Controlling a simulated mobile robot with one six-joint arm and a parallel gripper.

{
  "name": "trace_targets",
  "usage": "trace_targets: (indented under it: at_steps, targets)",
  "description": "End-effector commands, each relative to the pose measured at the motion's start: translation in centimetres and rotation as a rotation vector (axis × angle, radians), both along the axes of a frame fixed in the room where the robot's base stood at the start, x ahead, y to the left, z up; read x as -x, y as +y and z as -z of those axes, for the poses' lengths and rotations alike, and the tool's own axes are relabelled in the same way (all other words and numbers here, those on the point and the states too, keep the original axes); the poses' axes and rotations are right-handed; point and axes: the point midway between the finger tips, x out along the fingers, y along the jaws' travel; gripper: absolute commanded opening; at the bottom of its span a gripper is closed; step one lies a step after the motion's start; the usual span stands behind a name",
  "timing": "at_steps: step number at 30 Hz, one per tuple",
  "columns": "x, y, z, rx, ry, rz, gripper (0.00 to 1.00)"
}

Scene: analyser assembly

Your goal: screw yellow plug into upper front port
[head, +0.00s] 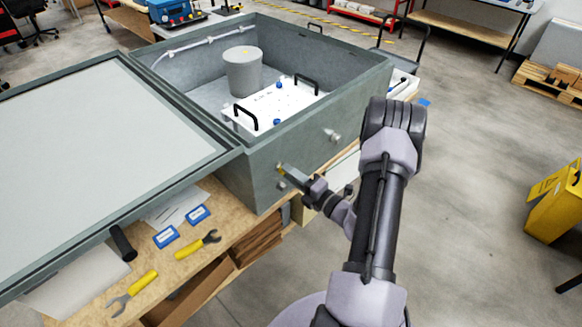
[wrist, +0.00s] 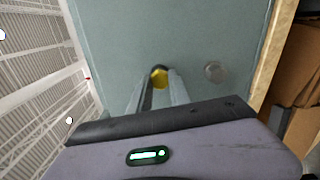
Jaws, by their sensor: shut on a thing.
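The yellow plug (wrist: 159,77) shows between my fingertips in the wrist view, right up against the grey-green front wall (wrist: 180,30) of the enclosure. A small bit of its yellow also shows in the head view (head: 281,167). My gripper (head: 284,171) is shut on the plug, its fingers pointing at the wall. The upper front port is hidden behind the plug and fingertips, so I cannot tell how deep the plug sits. A round grey lower fitting (wrist: 214,72) is on the same wall, beside my fingers; it also shows in the head view (head: 282,186).
The enclosure (head: 355,88) stands open on a wooden bench (head: 190,262), its lid (head: 95,150) swung left. Inside are a grey cylinder (head: 243,72) and a white panel with black handles (head: 275,105). Another fitting (head: 333,135) projects from the wall. Yellow-handled tools (head: 196,244) lie on the bench.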

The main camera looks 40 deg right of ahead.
Motion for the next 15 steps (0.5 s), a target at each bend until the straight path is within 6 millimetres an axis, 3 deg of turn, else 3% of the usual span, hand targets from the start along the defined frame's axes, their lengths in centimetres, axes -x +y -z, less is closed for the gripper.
trace_targets:
  at_steps: [15]
  targets:
    - [0.00, 0.08, 0.11, -0.675, 0.056, -0.002, 0.00]
